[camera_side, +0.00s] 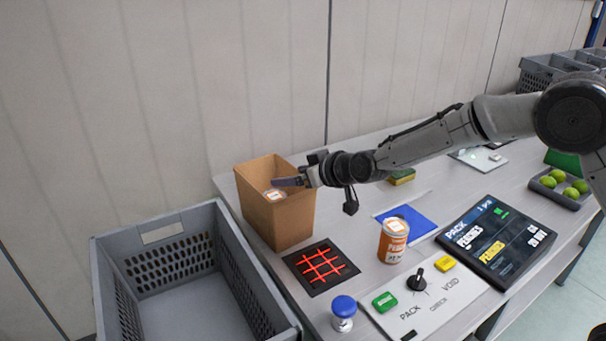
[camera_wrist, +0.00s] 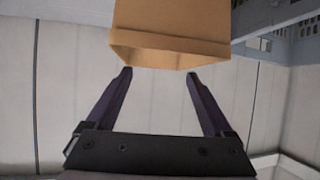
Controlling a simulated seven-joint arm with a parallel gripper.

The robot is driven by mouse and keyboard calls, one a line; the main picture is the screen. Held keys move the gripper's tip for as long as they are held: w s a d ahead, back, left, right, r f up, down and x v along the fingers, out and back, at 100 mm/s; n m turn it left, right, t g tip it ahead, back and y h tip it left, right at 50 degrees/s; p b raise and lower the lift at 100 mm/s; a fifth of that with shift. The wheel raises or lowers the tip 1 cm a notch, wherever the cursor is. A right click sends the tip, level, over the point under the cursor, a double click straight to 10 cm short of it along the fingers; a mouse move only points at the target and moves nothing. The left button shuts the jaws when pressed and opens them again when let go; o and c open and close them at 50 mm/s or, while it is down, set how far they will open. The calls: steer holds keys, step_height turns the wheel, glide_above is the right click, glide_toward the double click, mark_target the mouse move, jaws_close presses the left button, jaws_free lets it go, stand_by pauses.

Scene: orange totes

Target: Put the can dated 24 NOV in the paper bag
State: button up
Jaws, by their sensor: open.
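The brown paper bag (camera_side: 287,221) stands open on the table near its left end. My gripper (camera_side: 286,182) is over the bag's mouth, tilted sideways, with its fingers apart and empty. In the wrist view the fingers (camera_wrist: 158,76) are spread with nothing between them, and the bag (camera_wrist: 175,30) shows at the top. A white label-like lid with an orange edge (camera_side: 274,195) shows inside the bag's mouth, apparently a can's top; its date is unreadable. An orange can (camera_side: 392,246) with a white top label stands upright on the table; its date is too small to read surely.
A grey crate (camera_side: 153,237) stands left of the table. A black pad with a red grid (camera_side: 321,267), a blue-capped stamp (camera_side: 343,313), a control panel (camera_side: 408,318), a blue notebook (camera_side: 408,222) and a display screen (camera_side: 494,241) surround the can. Limes sit in a tray (camera_side: 562,197).

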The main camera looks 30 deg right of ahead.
steer(key=shift+v, duration=1.75)
steer(key=s+d+r+g, duration=0.15)
steer(key=s+d, duration=0.25)
steer(key=s, duration=0.5)
steer(key=s+d+r+m+g+h, duration=0.15)
steer(key=s+d, duration=0.25)
steer(key=s, duration=0.5)
steer(key=s+d+r+g, duration=0.1)
steer(key=s+d+r, duration=0.25)
steer(key=s, duration=0.55)
steer(key=s+d+f+g, duration=0.1)
steer(key=s+d+f, duration=0.1)
steer(key=s, duration=0.5)
steer(key=s+d+f+g+h, duration=0.1)
steer(key=s+f, duration=0.1)
steer(key=s, duration=0.5)
steer(key=shift+d+f+m, duration=0.3)
steer(key=shift+d+m, duration=0.05)
steer(key=shift+m, duration=0.1)
steer(key=shift+w, duration=0.1)
